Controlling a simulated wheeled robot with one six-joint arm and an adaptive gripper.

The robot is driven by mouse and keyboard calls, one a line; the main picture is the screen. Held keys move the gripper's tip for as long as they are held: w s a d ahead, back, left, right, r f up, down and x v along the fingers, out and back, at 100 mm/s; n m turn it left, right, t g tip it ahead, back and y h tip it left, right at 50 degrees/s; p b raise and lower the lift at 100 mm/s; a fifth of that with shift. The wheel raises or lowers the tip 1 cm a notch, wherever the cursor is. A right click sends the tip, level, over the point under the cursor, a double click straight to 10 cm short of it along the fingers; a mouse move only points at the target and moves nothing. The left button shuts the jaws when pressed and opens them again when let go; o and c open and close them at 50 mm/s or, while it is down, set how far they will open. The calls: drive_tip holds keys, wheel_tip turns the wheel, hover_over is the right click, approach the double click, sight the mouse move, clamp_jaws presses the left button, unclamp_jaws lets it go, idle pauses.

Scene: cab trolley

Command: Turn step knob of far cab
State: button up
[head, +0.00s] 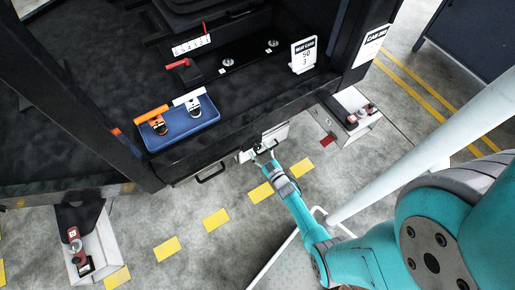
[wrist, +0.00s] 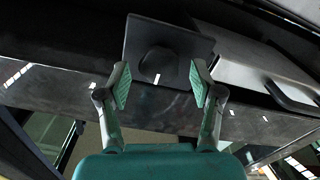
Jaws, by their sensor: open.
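A dark round knob (wrist: 153,66) with a white mark sits on a dark square plate (wrist: 178,40) at the cab's lower edge in the wrist view. My gripper (wrist: 160,84) is open, with one green-padded finger on each side of the knob's lower part in the picture. The fingers look apart from the knob; the exact depth gap cannot be told. In the head view my gripper (head: 262,152) is at the cab's lower sill (head: 225,150), where the knob is too small to make out. Only one cab shows clearly.
A blue tray (head: 185,128) with orange and white handled items is on the cab floor. A seat card (head: 303,55) and a red lever (head: 183,66) are nearby. A black handle (head: 211,174) hangs left of my gripper. A white post (head: 430,150) stands at right.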

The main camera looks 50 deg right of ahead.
drive_tip(key=shift+x, duration=0.8)
drive_tip(key=c, duration=1.2)
drive_tip(key=shift+o, duration=0.2)
